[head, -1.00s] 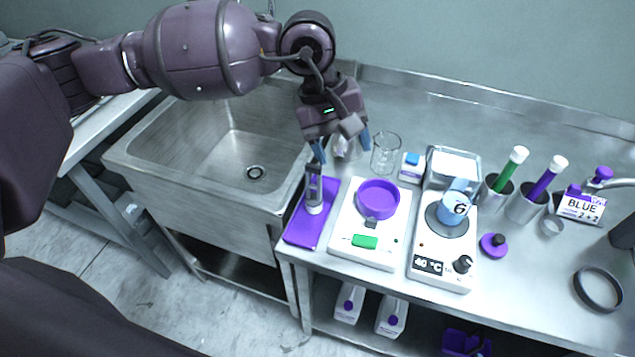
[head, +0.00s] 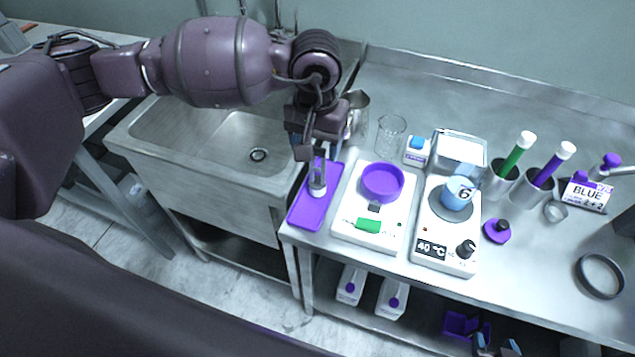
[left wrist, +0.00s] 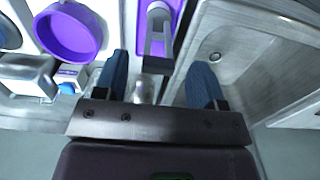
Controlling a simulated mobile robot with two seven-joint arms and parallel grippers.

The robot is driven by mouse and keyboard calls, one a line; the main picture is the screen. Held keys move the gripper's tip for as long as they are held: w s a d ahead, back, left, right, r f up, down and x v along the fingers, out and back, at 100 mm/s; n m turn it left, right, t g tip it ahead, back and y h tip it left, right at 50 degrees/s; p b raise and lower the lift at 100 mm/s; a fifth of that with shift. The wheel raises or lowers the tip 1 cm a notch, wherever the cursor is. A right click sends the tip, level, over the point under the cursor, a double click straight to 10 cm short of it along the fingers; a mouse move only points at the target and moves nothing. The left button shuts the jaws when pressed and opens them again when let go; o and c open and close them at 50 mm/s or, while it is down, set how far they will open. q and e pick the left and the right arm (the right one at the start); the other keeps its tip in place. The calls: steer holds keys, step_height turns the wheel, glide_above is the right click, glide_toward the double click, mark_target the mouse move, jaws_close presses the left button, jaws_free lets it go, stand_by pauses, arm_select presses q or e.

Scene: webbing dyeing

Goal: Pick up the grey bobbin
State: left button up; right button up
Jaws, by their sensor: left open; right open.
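The grey bobbin (head: 317,180), a slim upright piece with a pale foot, stands on the purple tray (head: 304,214) at the bench's left end. My left gripper (head: 316,150) is open just above it. In the left wrist view the bobbin (left wrist: 157,45) shows ahead of the left gripper (left wrist: 160,82), in line with the gap between the blue fingers, and nothing is gripped. The gripper hides the bobbin's upper end in the head view. My right gripper (head: 497,348) is open and empty, low at the bottom edge, with only its fingertips showing.
A steel sink (head: 215,145) lies left of the tray. To the right stand a white scale (head: 345,228) with a purple dish (head: 382,183), and a hotplate (head: 435,225) with a blue cup (head: 457,193). A glass beaker (head: 390,136) stands behind.

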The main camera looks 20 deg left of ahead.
arm_select(q)
steer(key=shift+w+d+f, duration=0.1)
steer(key=shift+f, duration=2.35)
jaws_close()
